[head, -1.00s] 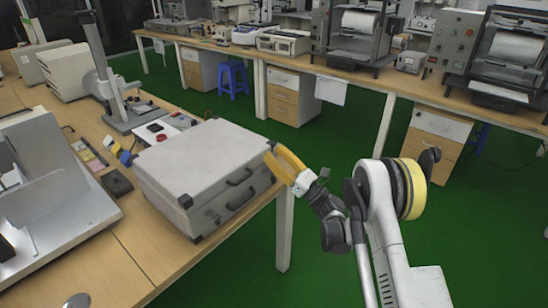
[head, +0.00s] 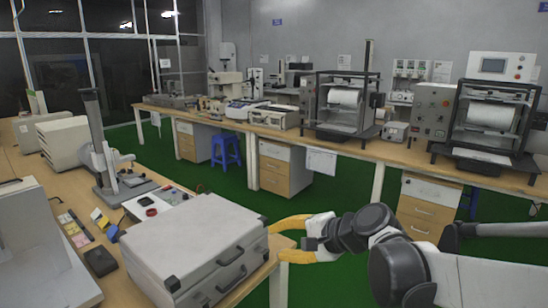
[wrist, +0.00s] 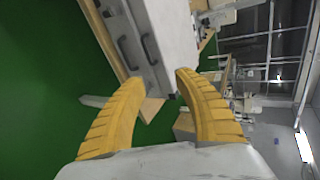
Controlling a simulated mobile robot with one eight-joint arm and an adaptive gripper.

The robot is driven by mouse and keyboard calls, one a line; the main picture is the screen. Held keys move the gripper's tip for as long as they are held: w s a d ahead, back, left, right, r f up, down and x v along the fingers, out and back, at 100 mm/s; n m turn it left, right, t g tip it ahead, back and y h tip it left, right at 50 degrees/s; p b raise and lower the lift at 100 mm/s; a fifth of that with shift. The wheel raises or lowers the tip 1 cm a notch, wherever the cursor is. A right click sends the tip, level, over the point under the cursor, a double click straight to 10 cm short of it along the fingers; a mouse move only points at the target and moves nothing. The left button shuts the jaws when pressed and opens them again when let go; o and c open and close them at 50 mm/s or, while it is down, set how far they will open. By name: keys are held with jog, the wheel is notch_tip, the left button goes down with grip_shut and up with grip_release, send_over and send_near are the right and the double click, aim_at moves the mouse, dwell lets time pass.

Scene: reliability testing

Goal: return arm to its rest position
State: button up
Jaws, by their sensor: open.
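My gripper (head: 284,240) has two yellow curved fingers. In the head view it is at the lower middle, just right of the grey case (head: 192,250), pointing left toward it. The fingers are spread apart with nothing between them. In the wrist view the open fingers (wrist: 150,85) frame the case (wrist: 148,40) and the table corner beyond. My arm reaches in from the lower right of the head view.
The case lies on a wooden table (head: 62,183) at left, with a stand (head: 100,150) and small items around it. A long bench (head: 390,160) with machines runs along the back. A blue stool (head: 226,150) stands before it. Green floor (head: 335,190) between is clear.

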jog(key=s+d+f+n+h, duration=0.3)
jog(key=s+d+n+h, duration=0.1)
jog(key=s+d, duration=0.4)
jog(key=s+d+f+n+h, duration=0.2)
jog(key=s+d+n+h, duration=0.3)
jog(key=s+d, duration=0.4)
jog(key=s, duration=0.4)
jog(key=shift+d+f, duration=0.25)
jog(key=shift+f, duration=0.15)
